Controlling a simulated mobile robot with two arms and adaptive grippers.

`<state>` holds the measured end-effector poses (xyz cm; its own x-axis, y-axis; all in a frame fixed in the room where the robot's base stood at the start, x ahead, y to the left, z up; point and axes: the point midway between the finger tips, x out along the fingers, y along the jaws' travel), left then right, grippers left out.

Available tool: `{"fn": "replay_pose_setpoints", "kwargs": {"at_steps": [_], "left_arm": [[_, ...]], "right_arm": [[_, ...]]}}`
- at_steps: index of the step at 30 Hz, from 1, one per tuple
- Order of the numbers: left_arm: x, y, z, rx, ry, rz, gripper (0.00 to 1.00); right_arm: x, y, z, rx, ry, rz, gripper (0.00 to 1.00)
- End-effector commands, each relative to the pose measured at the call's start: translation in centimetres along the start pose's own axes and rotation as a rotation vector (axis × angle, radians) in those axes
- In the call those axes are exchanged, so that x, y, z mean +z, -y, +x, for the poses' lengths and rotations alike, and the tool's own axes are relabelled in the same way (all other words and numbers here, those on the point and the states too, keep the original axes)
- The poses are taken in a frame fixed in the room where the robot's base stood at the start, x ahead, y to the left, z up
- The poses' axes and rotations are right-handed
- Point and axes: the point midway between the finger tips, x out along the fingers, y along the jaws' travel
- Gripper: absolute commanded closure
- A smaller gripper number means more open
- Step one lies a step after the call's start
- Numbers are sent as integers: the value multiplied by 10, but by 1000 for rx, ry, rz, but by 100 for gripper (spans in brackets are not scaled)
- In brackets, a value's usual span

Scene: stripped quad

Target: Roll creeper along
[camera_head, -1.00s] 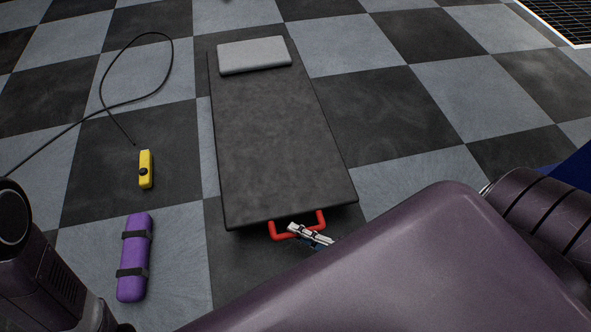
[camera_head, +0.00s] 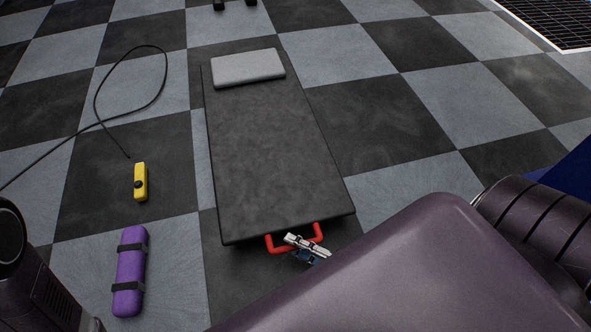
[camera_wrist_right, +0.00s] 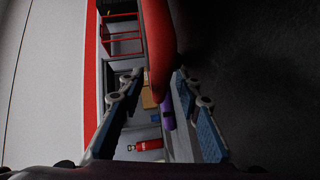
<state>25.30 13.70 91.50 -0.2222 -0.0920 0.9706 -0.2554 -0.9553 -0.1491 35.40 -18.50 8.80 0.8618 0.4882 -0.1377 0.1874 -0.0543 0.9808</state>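The creeper (camera_head: 262,150) is a long dark padded board with a grey headrest (camera_head: 248,68) at its far end. It lies flat on the floor in the head view. Its red handle (camera_head: 277,246) sticks out from the near end. My right gripper (camera_head: 305,246) is at the handle's right part, its far side hidden by my arm. In the right wrist view the red handle (camera_wrist_right: 160,55) passes between the two separated fingers (camera_wrist_right: 155,100), which look open around it. Contact is unclear. My left gripper is out of view; only part of that arm shows at lower left.
A purple roll with black straps (camera_head: 130,272) and a yellow control box (camera_head: 140,182) with a black cable (camera_head: 97,110) lie left of the creeper. A dark grate (camera_head: 545,22) is at the far right. The checkered floor right of the creeper is clear.

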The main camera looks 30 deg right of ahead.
Motion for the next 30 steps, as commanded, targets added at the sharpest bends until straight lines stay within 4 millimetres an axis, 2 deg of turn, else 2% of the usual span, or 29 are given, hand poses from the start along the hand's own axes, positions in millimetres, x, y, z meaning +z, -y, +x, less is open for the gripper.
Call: {"fn": "replay_pose_setpoints", "kwargs": {"at_steps": [5,12,18,24,30], "left_arm": [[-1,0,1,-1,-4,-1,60],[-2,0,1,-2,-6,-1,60],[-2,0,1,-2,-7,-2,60],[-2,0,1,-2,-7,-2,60],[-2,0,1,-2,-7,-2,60]], "right_arm": [[0,1,-21,-4,0,0,68],[0,2,-73,-5,1,0,68],[0,1,-106,-3,1,1,68],[0,0,-119,-1,1,1,68],[0,0,-120,-1,1,0,68]]}}
